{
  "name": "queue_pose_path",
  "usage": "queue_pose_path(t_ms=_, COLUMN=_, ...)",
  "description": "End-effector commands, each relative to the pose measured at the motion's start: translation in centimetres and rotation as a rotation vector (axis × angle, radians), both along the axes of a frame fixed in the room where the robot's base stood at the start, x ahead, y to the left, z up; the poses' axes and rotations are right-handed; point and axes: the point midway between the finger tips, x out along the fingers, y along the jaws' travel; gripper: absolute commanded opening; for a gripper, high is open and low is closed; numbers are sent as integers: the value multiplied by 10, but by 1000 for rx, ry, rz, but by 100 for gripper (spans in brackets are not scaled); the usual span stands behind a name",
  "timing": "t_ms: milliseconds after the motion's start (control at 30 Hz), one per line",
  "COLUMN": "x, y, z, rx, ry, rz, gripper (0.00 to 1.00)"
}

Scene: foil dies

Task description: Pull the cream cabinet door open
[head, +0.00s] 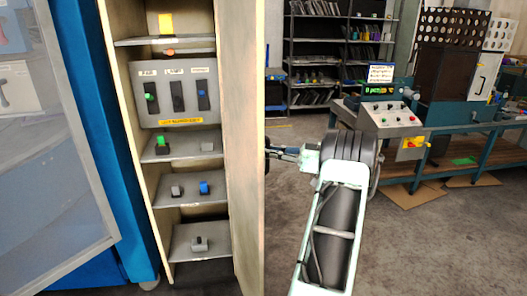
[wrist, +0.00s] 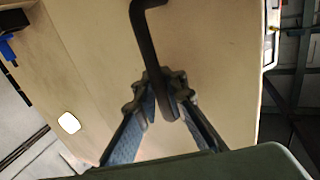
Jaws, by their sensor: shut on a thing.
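The cream cabinet door (head: 243,150) stands swung open, seen nearly edge-on in the head view, with the cabinet's inside visible to its left. In the wrist view the door's cream face (wrist: 215,60) fills most of the picture. A dark bar handle (wrist: 146,45) is fixed on it. My gripper (wrist: 165,95) is shut on the lower part of the handle, one finger on each side. In the head view my gripper (head: 275,152) is at the door's right side, and its fingertips and the handle are mostly hidden behind the door edge.
The cabinet shelves (head: 190,145) hold small switches and blocks. A blue machine (head: 95,120) with a clear panel stands at the left. A workbench (head: 440,130) with a control box (head: 390,118) stands at the right, and a dark shelf rack (head: 335,50) behind. Open floor lies around my arm.

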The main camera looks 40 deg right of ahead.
Motion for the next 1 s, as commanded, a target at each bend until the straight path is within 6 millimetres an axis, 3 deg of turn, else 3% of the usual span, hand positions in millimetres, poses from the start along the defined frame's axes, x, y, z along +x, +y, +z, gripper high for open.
queue_pose_path(t_ms=767, x=-7, y=-4, z=-5, rx=3, ry=12, rz=12, gripper=0)
queue_pose_path(t_ms=800, x=-7, y=-4, z=-5, rx=3, ry=12, rz=12, gripper=13)
queue_pose_path(t_ms=900, x=-6, y=-3, z=-4, rx=2, ry=10, rz=12, gripper=24)
queue_pose_path(t_ms=1000, x=-5, y=-3, z=-3, rx=1, ry=6, rz=13, gripper=26)
